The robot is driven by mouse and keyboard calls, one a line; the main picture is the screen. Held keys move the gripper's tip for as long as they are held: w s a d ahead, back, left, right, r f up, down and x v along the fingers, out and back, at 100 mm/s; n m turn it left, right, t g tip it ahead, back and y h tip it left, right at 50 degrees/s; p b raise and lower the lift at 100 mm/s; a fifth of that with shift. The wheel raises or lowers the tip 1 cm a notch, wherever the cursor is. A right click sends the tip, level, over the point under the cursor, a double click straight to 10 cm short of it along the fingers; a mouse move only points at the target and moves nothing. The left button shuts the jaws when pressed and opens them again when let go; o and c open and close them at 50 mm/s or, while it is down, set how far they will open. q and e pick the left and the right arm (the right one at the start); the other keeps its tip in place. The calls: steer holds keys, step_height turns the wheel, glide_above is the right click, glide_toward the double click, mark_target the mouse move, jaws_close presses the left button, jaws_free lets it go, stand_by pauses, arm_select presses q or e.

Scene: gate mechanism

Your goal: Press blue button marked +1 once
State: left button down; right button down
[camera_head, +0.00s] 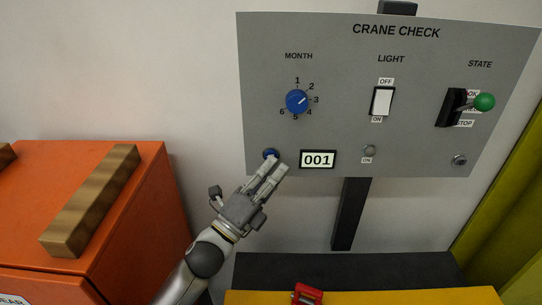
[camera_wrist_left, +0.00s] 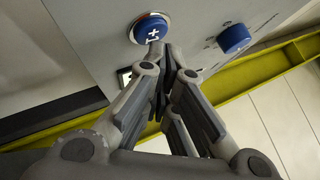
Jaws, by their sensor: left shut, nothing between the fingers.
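The blue button (camera_head: 270,153) sits at the lower left of the grey CRANE CHECK panel (camera_head: 340,140). In the left wrist view the blue button (camera_wrist_left: 151,28) shows its white +1 mark and a pale ring. The counter (camera_head: 317,159) to its right reads 001. My left gripper (camera_head: 277,163) is shut and empty, with its fingertips at the lower edge of the button. In the left wrist view the fingertips (camera_wrist_left: 160,48) overlap the button's lower rim; I cannot tell whether they touch it. My right gripper is not in view.
The panel also carries a blue MONTH dial (camera_head: 297,101), a white LIGHT switch (camera_head: 383,101) and a green-knobbed STATE lever (camera_head: 484,102). An orange cabinet (camera_head: 140,200) with a wooden bar (camera_head: 90,200) stands at left. A red item (camera_head: 307,294) lies on a yellow surface below.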

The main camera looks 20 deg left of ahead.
arm_select(q)
steer(key=shift+s, duration=0.35)
steer(key=s, duration=0.1)
steer(key=s+d, duration=0.1)
steer(key=s, duration=0.2)
steer(key=shift+s+d, duration=0.25)
steer(key=shift+s, duration=0.1)
stand_by(0.7)
